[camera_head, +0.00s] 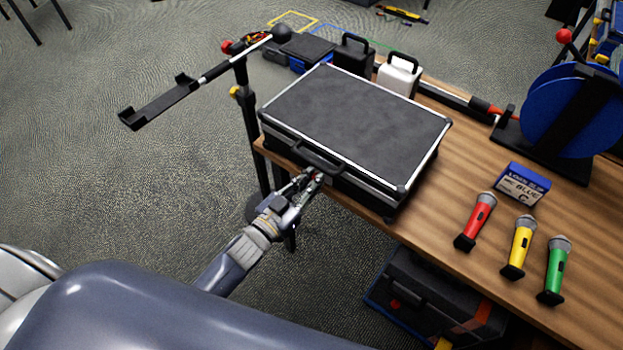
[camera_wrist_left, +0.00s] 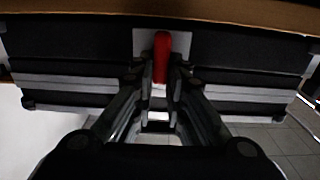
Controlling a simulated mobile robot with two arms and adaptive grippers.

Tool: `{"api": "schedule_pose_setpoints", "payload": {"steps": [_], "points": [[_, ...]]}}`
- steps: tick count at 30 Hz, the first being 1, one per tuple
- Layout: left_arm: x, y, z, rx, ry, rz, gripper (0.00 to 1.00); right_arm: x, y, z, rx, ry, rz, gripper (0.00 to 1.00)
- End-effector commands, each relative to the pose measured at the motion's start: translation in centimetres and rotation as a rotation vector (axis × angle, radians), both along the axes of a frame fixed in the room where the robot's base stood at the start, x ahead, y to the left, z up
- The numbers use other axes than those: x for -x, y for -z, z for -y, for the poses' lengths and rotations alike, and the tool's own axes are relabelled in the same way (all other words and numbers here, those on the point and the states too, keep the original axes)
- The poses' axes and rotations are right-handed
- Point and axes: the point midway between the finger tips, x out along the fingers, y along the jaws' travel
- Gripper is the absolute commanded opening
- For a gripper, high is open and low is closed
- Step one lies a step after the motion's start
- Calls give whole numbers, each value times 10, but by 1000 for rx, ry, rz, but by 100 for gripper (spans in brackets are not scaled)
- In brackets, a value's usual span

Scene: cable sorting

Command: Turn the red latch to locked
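The black case (camera_head: 355,120) with metal edges lies closed on the wooden table, its handle side facing my left arm. In the left wrist view the red latch (camera_wrist_left: 161,55) stands upright on a pale plate (camera_wrist_left: 183,45) on the front of the case (camera_wrist_left: 75,42). My left gripper (camera_wrist_left: 163,78) has its fingertips close on both sides of the latch's lower part and looks shut on it. In the head view my left gripper (camera_head: 312,180) is at the case's front, below the handle (camera_head: 318,160), and mostly hides the latch. My right gripper is not in view.
Red (camera_head: 475,221), yellow (camera_head: 519,247) and green (camera_head: 555,270) microphones lie on the table (camera_head: 440,205) right of the case, near a blue-topped box (camera_head: 523,183). A blue reel (camera_head: 570,110) stands behind. A black stand (camera_head: 245,110) is left of the case.

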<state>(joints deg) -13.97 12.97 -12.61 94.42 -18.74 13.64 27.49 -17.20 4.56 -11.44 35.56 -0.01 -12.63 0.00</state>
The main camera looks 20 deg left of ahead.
Motion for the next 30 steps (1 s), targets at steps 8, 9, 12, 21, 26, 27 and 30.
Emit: {"api": "schedule_pose_setpoints", "payload": {"steps": [8,9,12,21,26,27,30], "points": [[0,0,0,-11,0,4,0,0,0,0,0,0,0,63],[0,0,0,-19,0,7,0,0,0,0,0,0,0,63],[1,0,1,-48,0,17,0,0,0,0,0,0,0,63],[2,1,5,-237,0,86,0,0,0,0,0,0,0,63],[3,2,8,-379,0,138,0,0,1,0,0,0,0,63],[3,3,8,-415,0,151,0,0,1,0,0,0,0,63],[4,4,10,-503,-1,183,0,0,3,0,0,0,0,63]]}}
